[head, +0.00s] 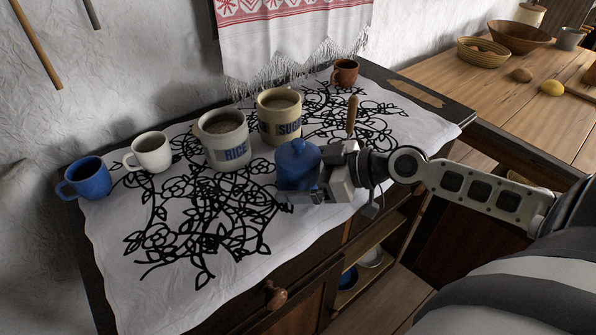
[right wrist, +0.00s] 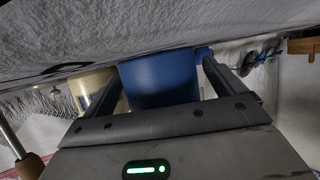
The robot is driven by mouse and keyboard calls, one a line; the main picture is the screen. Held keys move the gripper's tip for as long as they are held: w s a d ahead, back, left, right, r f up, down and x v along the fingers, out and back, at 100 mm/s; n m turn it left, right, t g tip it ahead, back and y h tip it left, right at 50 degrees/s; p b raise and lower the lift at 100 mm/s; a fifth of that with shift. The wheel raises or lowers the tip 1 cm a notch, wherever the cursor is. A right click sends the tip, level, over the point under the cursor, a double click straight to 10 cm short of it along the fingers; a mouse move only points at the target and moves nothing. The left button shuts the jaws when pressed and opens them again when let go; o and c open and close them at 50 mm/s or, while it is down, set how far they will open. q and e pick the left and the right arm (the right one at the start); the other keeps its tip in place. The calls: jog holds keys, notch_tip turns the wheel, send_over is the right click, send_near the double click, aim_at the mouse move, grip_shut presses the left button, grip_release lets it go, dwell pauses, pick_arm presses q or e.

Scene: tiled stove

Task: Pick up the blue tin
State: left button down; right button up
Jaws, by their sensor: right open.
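The blue tin (head: 297,163) with a knobbed lid stands on the patterned cloth, in front of the SUGAR jar. My right gripper (head: 314,182) reaches it from the right, low over the cloth, and hides its lower right side. In the right wrist view the blue tin (right wrist: 158,80) lies between the two spread fingers (right wrist: 165,88) of my right gripper. A gap shows between the tin and the right-hand finger; contact at the left-hand finger cannot be told. My left gripper is not in view.
The SUGAR jar (head: 279,118) and RICE jar (head: 223,142) stand behind and left of the tin. A white mug (head: 151,153), blue mug (head: 88,178) and brown mug (head: 345,73) stand farther off. A wooden handle (head: 352,115) rises behind my gripper. The front cloth is clear.

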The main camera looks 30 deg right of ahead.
jog(key=shift+w+a+f, duration=0.1)
jog(key=shift+w+a, duration=0.05)
jog(key=shift+c, duration=0.3)
jog(key=c, duration=2)
